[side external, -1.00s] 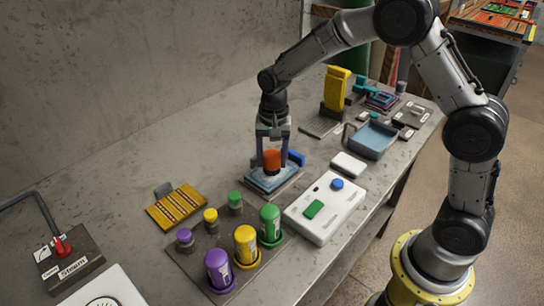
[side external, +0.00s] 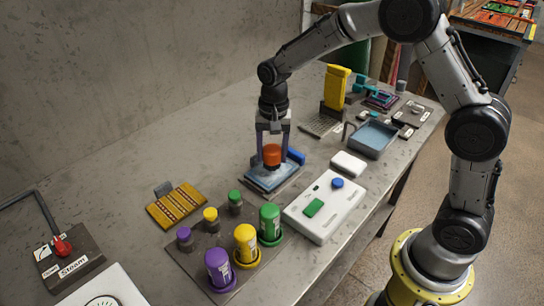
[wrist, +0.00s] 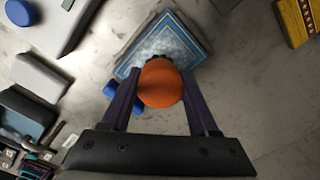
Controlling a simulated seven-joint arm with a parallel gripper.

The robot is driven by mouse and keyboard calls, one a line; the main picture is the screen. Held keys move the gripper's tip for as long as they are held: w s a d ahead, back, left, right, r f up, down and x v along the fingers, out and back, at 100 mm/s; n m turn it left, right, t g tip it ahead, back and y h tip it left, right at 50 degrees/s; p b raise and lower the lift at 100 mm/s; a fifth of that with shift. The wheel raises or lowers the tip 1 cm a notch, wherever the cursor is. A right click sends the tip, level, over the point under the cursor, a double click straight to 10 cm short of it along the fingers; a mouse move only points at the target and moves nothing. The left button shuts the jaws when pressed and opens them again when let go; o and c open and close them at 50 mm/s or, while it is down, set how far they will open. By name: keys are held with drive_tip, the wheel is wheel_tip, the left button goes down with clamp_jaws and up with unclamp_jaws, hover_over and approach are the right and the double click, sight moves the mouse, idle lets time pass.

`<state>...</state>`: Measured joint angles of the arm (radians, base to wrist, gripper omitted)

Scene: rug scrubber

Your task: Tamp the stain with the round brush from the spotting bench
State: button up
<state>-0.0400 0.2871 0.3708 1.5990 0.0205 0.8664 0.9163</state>
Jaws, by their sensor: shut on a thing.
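My gripper (side external: 272,155) is shut on the orange knob of the round brush (side external: 272,155). The brush is upright above the blue, pale-bordered rug piece (side external: 262,180); whether its bristles touch the rug is hard to tell. In the wrist view the orange knob (wrist: 160,83) sits between my fingertips, with a little of the dark bristles showing beyond it. The rug piece (wrist: 176,22) shows a mottled blue-grey middle. No distinct stain can be made out; the brush hides part of the rug.
A blue object (side external: 296,157) lies at the rug's right edge. A white box (side external: 322,228) stands right, in front. Purple, yellow and green bottles (side external: 245,244) stand in front. A yellow striped mat (side external: 177,207) lies left. A blue-grey tray (side external: 372,138) is behind right. The bench is clear behind left.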

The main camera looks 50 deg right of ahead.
drive_tip(key=shift+r, duration=2.6)
